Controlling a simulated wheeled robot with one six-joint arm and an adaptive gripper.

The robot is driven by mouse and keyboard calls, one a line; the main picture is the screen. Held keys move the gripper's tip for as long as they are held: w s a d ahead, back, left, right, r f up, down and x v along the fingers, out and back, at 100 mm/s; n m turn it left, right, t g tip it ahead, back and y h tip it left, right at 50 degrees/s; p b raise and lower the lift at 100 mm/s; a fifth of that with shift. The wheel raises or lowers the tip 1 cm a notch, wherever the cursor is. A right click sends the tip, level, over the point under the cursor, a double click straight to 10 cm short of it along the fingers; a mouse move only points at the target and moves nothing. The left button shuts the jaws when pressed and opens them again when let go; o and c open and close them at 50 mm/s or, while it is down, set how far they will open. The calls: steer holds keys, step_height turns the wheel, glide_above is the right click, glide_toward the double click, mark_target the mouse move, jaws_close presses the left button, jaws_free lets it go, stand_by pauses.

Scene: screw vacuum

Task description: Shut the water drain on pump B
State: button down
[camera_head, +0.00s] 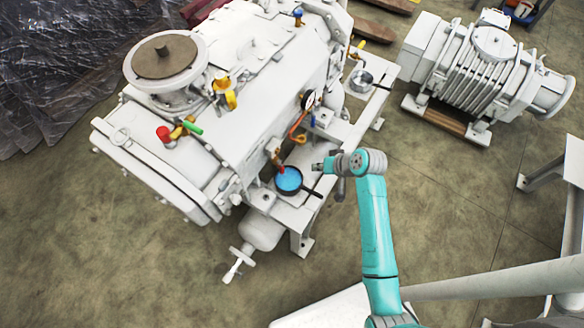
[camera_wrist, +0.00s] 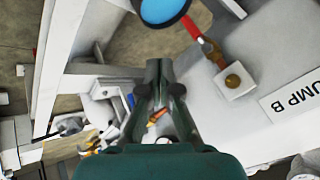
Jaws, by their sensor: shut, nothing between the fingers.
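The white pump (camera_head: 250,90) fills the middle of the head view. In the wrist view its side carries a label ending in "UMP B" (camera_wrist: 290,95). A small valve with a red handle (camera_wrist: 191,28) sticks out beside a round pan of blue liquid (camera_wrist: 160,8). In the head view the red part (camera_head: 281,168) shows just above the pan (camera_head: 289,179). Whether the valve is open or closed is not clear. My gripper (camera_head: 316,167) is shut and empty, right of the pan and apart from the valve. Its fingers (camera_wrist: 158,68) point toward the pump in the wrist view.
An orange-red handle (camera_head: 296,122) and a gauge (camera_head: 308,99) are higher on the pump. A grey motor (camera_head: 480,65) is at the upper right.

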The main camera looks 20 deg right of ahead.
mark_target(281, 168)
steer(key=x, duration=0.9)
steer(key=shift+w+a+f, duration=0.1)
steer(key=shift+a+f, duration=0.05)
steer(key=shift+f, duration=0.1)
steer(key=shift+w+a+f, duration=0.1)
steer(key=shift+w+a, duration=0.15)
steer(key=shift+a, duration=0.4)
steer(key=shift+w+a, duration=0.3)
steer(key=shift+a, duration=0.35)
steer(key=shift+w+a+f, duration=0.1)
steer(key=shift+w+a, duration=0.15)
steer(key=shift+a, duration=0.4)
